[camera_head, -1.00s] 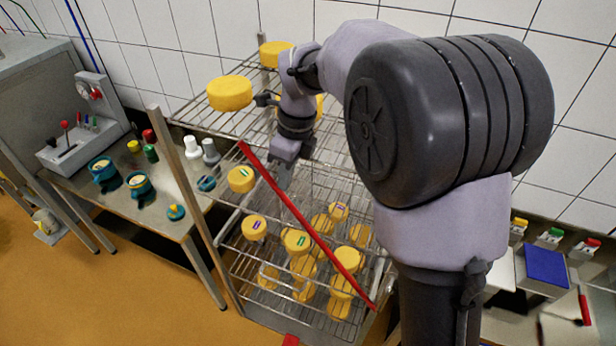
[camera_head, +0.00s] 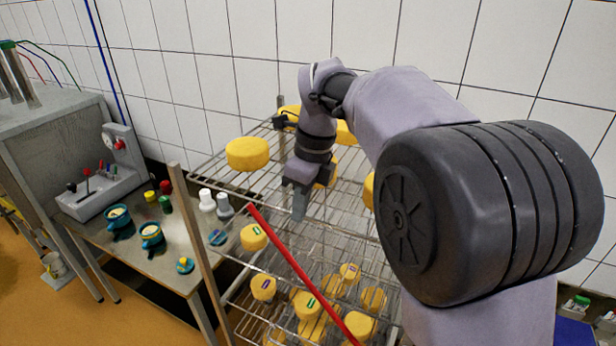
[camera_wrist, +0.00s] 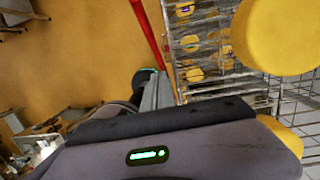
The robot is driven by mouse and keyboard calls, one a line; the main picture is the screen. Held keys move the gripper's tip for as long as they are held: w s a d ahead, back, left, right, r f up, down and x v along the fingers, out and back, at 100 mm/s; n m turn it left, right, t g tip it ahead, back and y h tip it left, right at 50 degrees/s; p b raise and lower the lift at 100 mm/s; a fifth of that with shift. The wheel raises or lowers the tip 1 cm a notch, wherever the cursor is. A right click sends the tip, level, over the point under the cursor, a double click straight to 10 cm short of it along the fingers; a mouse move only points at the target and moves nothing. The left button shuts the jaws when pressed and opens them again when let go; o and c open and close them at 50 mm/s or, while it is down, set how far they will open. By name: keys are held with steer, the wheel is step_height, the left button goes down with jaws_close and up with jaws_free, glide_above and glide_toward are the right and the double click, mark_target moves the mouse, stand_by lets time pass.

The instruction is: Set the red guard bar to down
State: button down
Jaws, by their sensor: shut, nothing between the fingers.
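The red guard bar (camera_head: 300,270) slants across the front of the wire rack, its upper end at the left and its lower end toward the bottom right. In the wrist view the red bar (camera_wrist: 147,32) runs down from the top edge, just beyond my fingers. My gripper (camera_head: 299,207) points down by the upper end of the bar, a little right of it in the head view. The fingers (camera_wrist: 158,92) are shut and empty. I cannot tell whether they touch the bar.
The wire rack (camera_head: 215,180) holds several yellow cheeses, with a large one (camera_head: 247,153) on top. A metal table (camera_head: 170,268) at the left bears teal moulds (camera_head: 151,238) and a lever box (camera_head: 100,195). A large cheese (camera_wrist: 280,35) is close to my wrist.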

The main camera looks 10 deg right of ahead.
step_height(320, 180, up, 7)
steer(key=d+p, duration=0.1)
steer(key=s+a+f+n+t+h+b, duration=0.1)
steer(key=s+f+n+t+b, duration=0.2)
steer(key=s+n+b, duration=0.35)
steer(key=s+a+f+n+t+h+b, duration=0.1)
steer(key=s+f+n+t+b, duration=0.2)
steer(key=n, duration=0.7)
steer(key=w+a+x, duration=0.1)
steer(key=x, duration=1.2)
steer(key=shift+a+r+g+b, duration=0.15)
steer(key=shift+a+g+b, duration=0.15)
steer(key=shift+g+b, duration=0.1)
steer(key=shift+w+n, duration=0.15)
steer(key=shift+n, duration=0.1)
